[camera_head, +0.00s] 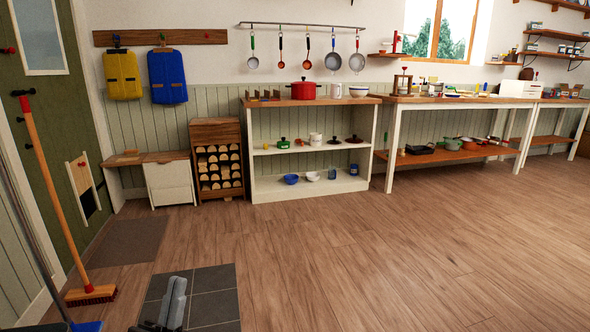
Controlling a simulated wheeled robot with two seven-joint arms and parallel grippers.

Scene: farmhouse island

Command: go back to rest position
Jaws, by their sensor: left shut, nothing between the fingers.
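My left gripper (174,290) shows at the bottom of the head view, left of the middle. Its grey fingers point up in the picture and are together, with nothing between them. It appears in front of dark grey floor tiles (215,295) and touches no object that I can see. My right gripper is not in view.
A broom (92,293) leans by the green door at the left, near a blue tool head (86,326). A white shelf unit (315,187), a wood rack (218,160) and a long workbench (455,100) stand along the back wall. The wooden floor (400,260) is clear.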

